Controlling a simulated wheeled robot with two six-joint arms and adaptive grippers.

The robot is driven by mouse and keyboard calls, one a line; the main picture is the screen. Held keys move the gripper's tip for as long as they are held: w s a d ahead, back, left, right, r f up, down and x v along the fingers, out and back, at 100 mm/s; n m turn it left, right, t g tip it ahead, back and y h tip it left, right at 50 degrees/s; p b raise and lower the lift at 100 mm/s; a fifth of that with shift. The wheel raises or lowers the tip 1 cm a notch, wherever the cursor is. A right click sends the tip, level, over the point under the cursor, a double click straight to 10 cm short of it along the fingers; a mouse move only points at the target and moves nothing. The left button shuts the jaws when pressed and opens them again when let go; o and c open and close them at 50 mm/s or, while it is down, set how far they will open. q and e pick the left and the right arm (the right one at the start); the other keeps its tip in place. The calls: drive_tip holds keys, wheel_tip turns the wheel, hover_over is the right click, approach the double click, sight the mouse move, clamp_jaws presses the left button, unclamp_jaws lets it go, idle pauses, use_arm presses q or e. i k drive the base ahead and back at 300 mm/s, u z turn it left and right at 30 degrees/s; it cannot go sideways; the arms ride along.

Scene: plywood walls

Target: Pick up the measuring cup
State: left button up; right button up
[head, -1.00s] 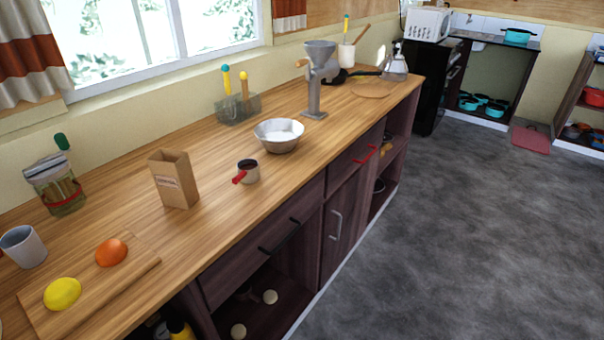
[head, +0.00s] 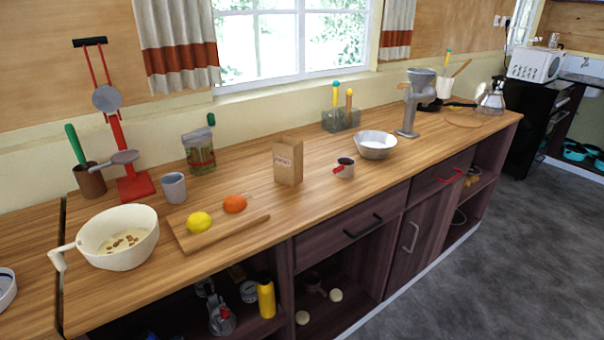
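A small pale cup with a dark inside and a short red handle, which looks like the measuring cup (head: 346,170), stands upright on the wooden counter (head: 330,205) in the head view. Its handle points to the left. It stands to the right of a brown paper bag (head: 288,162) and in front of a metal bowl (head: 375,146), apart from both. Neither of my grippers shows in the head view, so their state is hidden.
A cutting board (head: 240,233) holds a lemon (head: 199,222) and an orange (head: 234,204). A large cream bowl (head: 118,240) and a grey cup (head: 173,188) stand further left. A grey grinder (head: 411,105) stands at the back right. Floor (head: 480,250) right of the cabinets is clear.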

sight(345, 167)
drive_tip(key=u, duration=0.75)
drive_tip(key=i, duration=0.45)
